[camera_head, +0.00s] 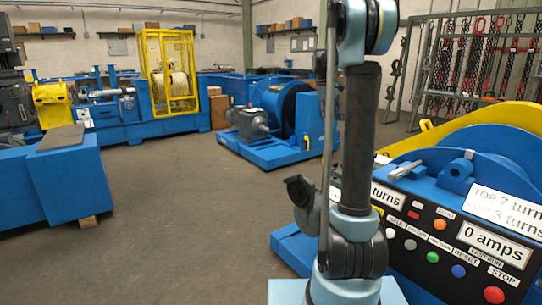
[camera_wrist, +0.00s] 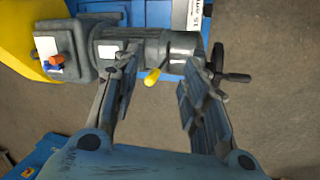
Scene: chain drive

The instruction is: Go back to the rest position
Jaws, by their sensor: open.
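My gripper (camera_wrist: 160,78) shows in the wrist view with its two grey-blue fingers spread apart. No object is held between them. Beyond the fingers lies a grey motor (camera_wrist: 140,52); I cannot tell how far it is from the fingertips. A lever with a yellow knob (camera_wrist: 153,77) shows in the gap between the fingers. A dark handwheel (camera_wrist: 219,60) with a handle is just past the right finger. In the head view my arm stands upright right of centre, and I cannot make out the gripper there.
A control panel (camera_head: 410,225) with coloured buttons and a blue machine (camera_head: 490,155) stand close at the right. A blue bench (camera_head: 70,180) is at the left. A blue winch (camera_head: 285,110) and a yellow cage (camera_head: 168,75) stand farther back. The floor (camera_head: 180,210) between is clear.

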